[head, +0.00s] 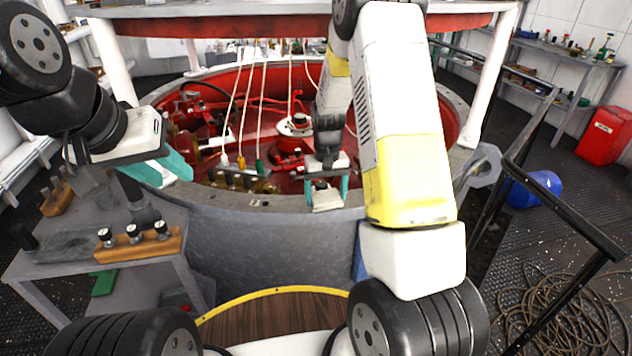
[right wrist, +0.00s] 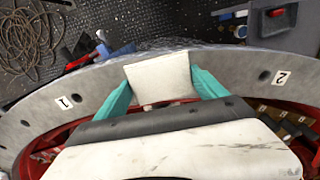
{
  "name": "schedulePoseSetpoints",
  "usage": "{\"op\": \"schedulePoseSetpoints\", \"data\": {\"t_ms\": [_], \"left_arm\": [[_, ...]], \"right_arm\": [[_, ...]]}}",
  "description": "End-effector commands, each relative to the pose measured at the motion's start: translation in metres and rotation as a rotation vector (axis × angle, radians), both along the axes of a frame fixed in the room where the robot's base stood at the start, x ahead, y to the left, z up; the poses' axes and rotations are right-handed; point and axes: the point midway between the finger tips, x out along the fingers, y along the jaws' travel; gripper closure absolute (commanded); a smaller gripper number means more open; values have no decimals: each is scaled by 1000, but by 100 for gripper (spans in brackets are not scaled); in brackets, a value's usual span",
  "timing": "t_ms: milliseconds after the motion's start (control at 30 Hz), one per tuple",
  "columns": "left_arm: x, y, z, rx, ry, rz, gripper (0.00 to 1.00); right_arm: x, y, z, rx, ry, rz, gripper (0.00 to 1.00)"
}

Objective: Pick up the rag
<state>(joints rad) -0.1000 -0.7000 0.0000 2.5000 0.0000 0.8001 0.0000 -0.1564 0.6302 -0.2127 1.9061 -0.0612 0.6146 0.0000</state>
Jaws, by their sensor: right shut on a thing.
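My right gripper (head: 326,192) is above the near rim of the round red-lined well. In the right wrist view its teal fingers (right wrist: 160,85) are shut on a pale, off-white rag (right wrist: 160,76), one finger on each side. The rag looks like a small square pad there. In the head view the rag (head: 325,197) shows as a small pale patch between the fingers; I cannot tell whether it still touches the rim. My left gripper (head: 160,170) is at the left, above the side bench, with its teal fingers apart and nothing between them.
The grey well rim (head: 260,197) curves below my right gripper, with red machinery and hanging cords inside. A grey bench (head: 100,265) at the left holds a wooden block with knobs (head: 130,245). A black railing (head: 560,210), blue bucket (head: 535,188) and coiled rope (head: 560,315) are at the right.

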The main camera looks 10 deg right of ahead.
Motion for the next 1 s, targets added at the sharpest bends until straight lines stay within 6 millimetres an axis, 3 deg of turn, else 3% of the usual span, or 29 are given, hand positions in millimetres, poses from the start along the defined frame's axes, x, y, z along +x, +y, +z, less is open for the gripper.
{"op": "schedulePoseSetpoints", "data": {"t_ms": [300, 800, 1000], "left_arm": [[0, 0, 0, 0, 0, 0, 64], [0, 0, 0, 0, 0, 0, 64], [0, 0, 0, 0, 0, 0, 64]], "right_arm": [[1, 0, 35, 1, -6, 0, 65], [-116, 34, 45, 1, 0, 3, 65], [-145, 42, 47, 0, 0, 1, 65]]}}
